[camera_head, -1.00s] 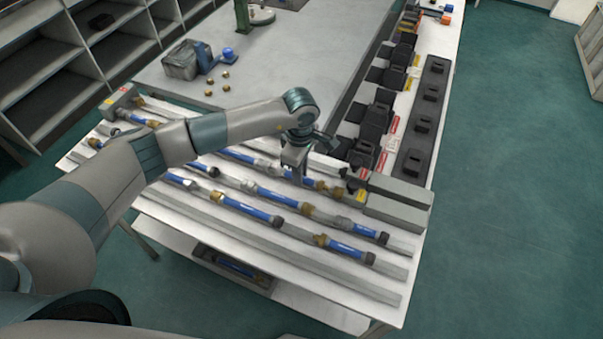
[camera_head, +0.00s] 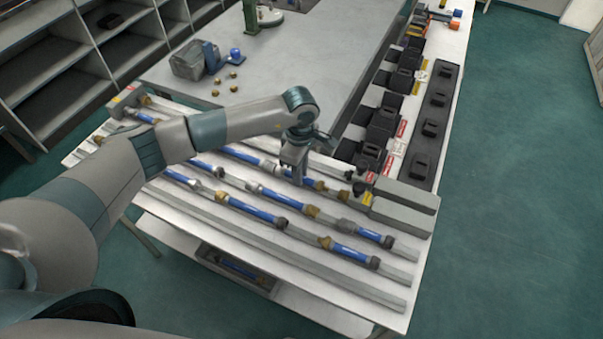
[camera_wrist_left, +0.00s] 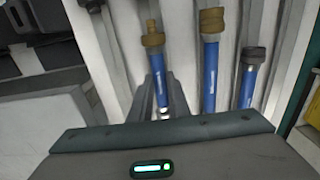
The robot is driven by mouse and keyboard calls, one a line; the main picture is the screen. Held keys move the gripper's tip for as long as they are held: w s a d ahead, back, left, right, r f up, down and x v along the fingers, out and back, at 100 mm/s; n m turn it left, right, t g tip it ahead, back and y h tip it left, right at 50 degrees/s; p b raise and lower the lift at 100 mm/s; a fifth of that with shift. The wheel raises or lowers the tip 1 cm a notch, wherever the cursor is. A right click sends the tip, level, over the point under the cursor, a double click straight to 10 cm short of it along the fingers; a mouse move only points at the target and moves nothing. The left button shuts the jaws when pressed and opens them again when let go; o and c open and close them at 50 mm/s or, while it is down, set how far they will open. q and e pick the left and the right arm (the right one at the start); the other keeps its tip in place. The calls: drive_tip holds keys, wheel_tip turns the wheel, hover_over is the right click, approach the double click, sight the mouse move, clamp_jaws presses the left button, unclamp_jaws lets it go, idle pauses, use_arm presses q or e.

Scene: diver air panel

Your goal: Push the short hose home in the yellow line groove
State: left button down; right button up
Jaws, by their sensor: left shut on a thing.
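My left gripper (camera_head: 298,180) is shut on a short blue hose (camera_head: 306,182) with a brass end fitting (camera_head: 319,185), low over the rail rows. In the left wrist view, the fingers (camera_wrist_left: 160,97) straddle the blue hose (camera_wrist_left: 159,76), and its brass fitting (camera_wrist_left: 152,38) points away from the palm. A yellow tag (camera_head: 367,198) marks a grey end block just right of this row. The fingers hide part of the hose, so I cannot tell how deep it sits in the groove. My right gripper is not in view.
Several other blue hoses, such as one with a dark end (camera_head: 362,235), lie in parallel grey rails nearer me. Black clamps (camera_head: 382,125) line the right bench edge.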

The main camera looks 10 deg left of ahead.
use_arm(q)
drive_tip(key=shift+a, duration=0.3)
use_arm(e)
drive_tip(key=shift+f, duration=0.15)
use_arm(q)
drive_tip(key=c, duration=1.6)
unclamp_jaws()
drive_tip(key=shift+r, duration=0.15)
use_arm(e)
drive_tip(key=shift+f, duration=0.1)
